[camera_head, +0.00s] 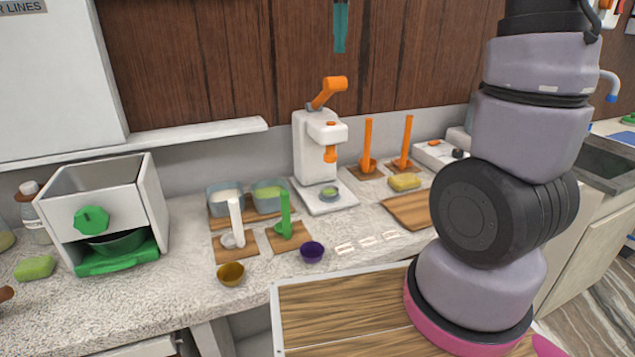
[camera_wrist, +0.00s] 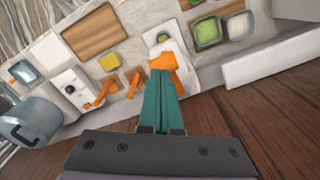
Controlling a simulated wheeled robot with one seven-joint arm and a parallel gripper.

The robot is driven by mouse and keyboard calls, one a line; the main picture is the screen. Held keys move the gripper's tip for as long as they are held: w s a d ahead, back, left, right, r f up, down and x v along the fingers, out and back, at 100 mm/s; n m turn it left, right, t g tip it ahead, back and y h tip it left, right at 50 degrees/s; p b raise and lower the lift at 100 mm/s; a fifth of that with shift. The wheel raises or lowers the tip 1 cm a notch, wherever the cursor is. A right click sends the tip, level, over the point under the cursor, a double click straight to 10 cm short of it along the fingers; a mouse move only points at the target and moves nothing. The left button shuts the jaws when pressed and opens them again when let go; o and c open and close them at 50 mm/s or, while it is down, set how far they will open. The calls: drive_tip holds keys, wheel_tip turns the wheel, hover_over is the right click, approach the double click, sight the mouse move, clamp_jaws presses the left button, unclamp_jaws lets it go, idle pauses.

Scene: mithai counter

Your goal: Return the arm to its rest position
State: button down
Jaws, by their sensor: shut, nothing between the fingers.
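My gripper (camera_head: 340,48) shows at the top of the head view as a pair of teal fingers pointing down in front of the wood-panelled wall. It hangs above the white press with the orange lever and is apart from it. In the wrist view my gripper (camera_wrist: 165,74) has its teal fingers side by side, shut and empty. My arm (camera_head: 510,150) stands at the right of the head view, with grey links and a black joint. Its upper part and wrist are out of the head view.
The white press (camera_head: 308,150) has a raised orange lever (camera_head: 328,92). A white dispenser (camera_head: 105,210) with a green knob stands left. Bowls, scoops on boards and a yellow sponge (camera_head: 404,182) occupy the counter (camera_head: 200,290). A white wall shelf (camera_head: 150,137) juts out at left.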

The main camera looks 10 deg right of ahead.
drive_tip(key=s+d+t+y, duration=0.1)
drive_tip(key=s+d+t, duration=0.1)
drive_tip(key=s, duration=0.7)
drive_tip(key=s+d+f+t+y, duration=0.1)
drive_tip(key=s+d+t, duration=0.2)
drive_tip(key=s, duration=0.6)
drive_tip(key=shift+s+d+f+t, duration=0.15)
drive_tip(key=shift+d+f+t, duration=0.1)
drive_tip(key=shift+t, duration=0.85)
